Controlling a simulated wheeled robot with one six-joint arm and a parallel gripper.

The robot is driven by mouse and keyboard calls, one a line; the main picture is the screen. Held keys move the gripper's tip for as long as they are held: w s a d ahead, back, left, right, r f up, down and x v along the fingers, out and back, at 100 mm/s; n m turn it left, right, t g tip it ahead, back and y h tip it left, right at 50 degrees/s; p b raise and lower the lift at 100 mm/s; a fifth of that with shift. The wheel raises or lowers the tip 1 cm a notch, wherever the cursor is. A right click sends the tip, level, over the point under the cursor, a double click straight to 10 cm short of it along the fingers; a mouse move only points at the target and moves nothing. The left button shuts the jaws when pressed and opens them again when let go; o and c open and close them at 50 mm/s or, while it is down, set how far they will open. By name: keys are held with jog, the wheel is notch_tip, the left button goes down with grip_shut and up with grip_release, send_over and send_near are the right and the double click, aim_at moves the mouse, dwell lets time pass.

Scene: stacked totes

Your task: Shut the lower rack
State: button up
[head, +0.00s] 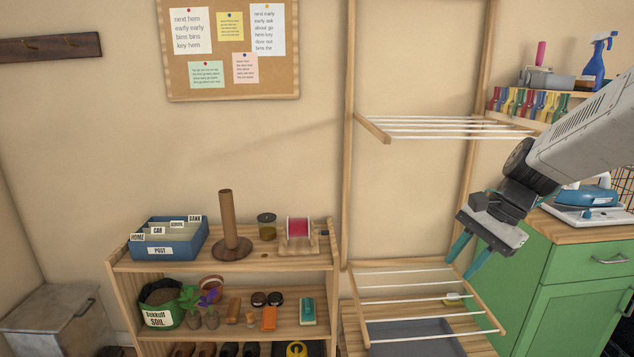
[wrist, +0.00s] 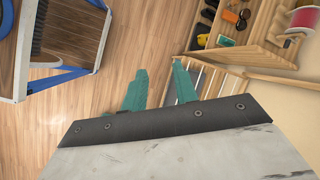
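The lower rack (head: 487,312) is a wooden frame with several white bars. It is folded out from the wooden uprights and tilts downward toward me. The upper rack (head: 372,128) is also folded out, higher on the same uprights. My gripper (head: 461,269) has teal fingers, spread apart with nothing between them. It is above the right side of the lower rack, near its wall end; I cannot tell whether it touches. In the wrist view, the fingers of my gripper (wrist: 159,68) show a gap, and part of the lower rack's white bars (wrist: 207,84) shows beyond the right finger.
A shelf unit (head: 235,265) stands left of the rack, holding a blue file box (head: 180,250) and a brown post (head: 228,220). A green cabinet (head: 580,285) with an iron (head: 590,195) stands right. A grey tray (head: 410,330) lies under the lower rack.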

jog(key=s+r+n+h, duration=0.2)
jog(key=s+n+h, duration=0.3)
jog(key=s+n, duration=0.6)
jog(key=s+a, duration=0.1)
jog(key=s, duration=1.2)
jog(key=shift+s, duration=0.35)
jog(key=shift+s+a+r+t, duration=0.1)
jog(key=shift+r+t, duration=0.3)
jog(key=shift+c, duration=0.9)
jog(key=shift+r, duration=0.15)
grip_shut()
jog(key=shift+a, duration=0.1)
